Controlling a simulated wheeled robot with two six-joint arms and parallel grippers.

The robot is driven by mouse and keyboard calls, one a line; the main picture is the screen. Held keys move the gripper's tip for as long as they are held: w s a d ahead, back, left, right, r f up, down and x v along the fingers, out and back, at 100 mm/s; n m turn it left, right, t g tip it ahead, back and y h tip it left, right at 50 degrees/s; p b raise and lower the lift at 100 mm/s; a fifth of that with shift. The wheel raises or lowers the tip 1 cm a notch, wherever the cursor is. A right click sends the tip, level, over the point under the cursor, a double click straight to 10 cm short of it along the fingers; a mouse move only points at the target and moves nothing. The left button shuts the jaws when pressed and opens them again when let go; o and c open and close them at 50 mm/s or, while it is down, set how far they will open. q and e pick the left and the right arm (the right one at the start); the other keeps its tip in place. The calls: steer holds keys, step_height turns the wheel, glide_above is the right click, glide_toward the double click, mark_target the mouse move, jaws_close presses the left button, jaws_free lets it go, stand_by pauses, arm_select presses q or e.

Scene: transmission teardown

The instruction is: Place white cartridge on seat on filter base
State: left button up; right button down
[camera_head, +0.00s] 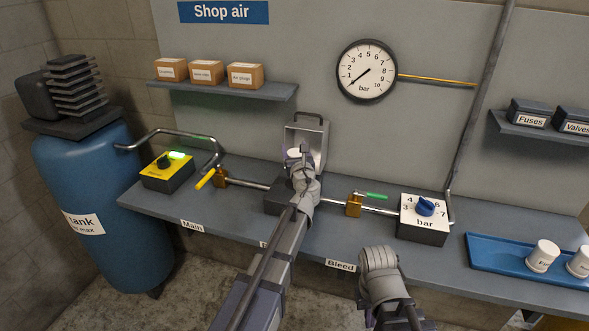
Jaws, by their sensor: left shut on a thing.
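My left gripper (299,156) reaches over the dark filter base (280,198) on the bench, in front of an upright grey housing with a handle (312,131). It is shut on a white thing (293,153), apparently the white cartridge, of which only a small part shows. My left wrist and arm hide the seat and most of the base, so I cannot tell whether the cartridge touches the seat. My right gripper (378,260) is low in front of the bench's front edge, apart from the base; its fingers do not show clearly.
Pipes join the base to a yellow-handled valve (206,179) and a green-handled valve (369,195). A regulator box (423,215) stands right of these. A blue tray (488,257) at the right holds white cartridges (542,256). A yellow box (167,172) stands left.

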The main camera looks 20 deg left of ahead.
arm_select(q)
steer(key=shift+f+b, duration=2)
steer(key=shift+f, duration=0.05)
steer(key=shift+f, duration=0.15)
steer(key=o, duration=1.4)
steer(key=shift+r, duration=0.2)
steer(key=v, duration=1.2)
